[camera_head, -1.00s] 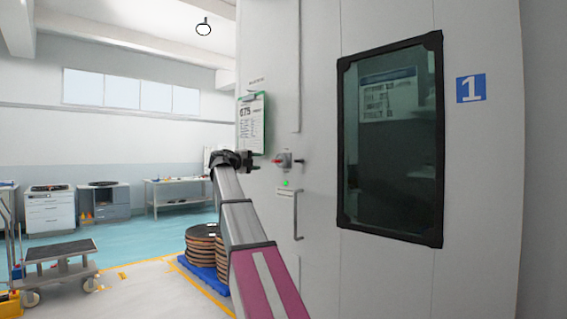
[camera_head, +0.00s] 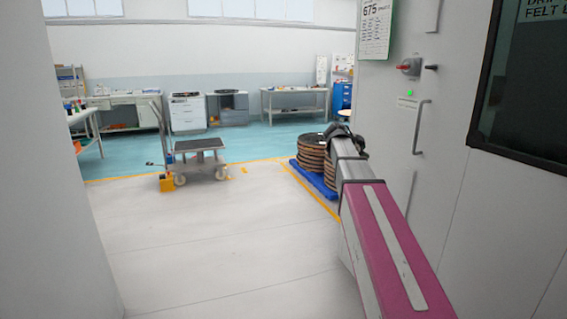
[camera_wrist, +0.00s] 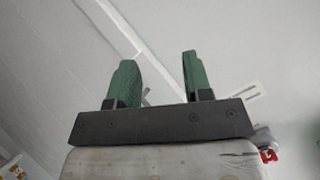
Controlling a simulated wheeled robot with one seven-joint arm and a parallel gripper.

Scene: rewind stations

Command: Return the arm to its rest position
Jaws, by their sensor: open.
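My gripper (camera_wrist: 155,80) shows in the wrist view with two green fingers standing apart and nothing between them. A pale wall or panel surface lies beyond the fingers. In the head view my arm, grey with a magenta section, reaches forward from the lower right. Its far end is dark and sits in front of the stacked reels, left of the cabinet door; the fingers cannot be made out there. The tall pale cabinet (camera_head: 400,155) stands to the right, with a red switch (camera_head: 409,67), a green light and a door handle (camera_head: 420,127). My gripper touches none of these in the head view.
Brown reels (camera_head: 311,153) stand on a blue pallet (camera_head: 316,180) beside my arm. A cart (camera_head: 200,155) stands on the floor further left. A pale wall (camera_head: 60,200) closes the near left. The floor (camera_head: 220,240) between is clear. Benches (camera_head: 295,102) line the back.

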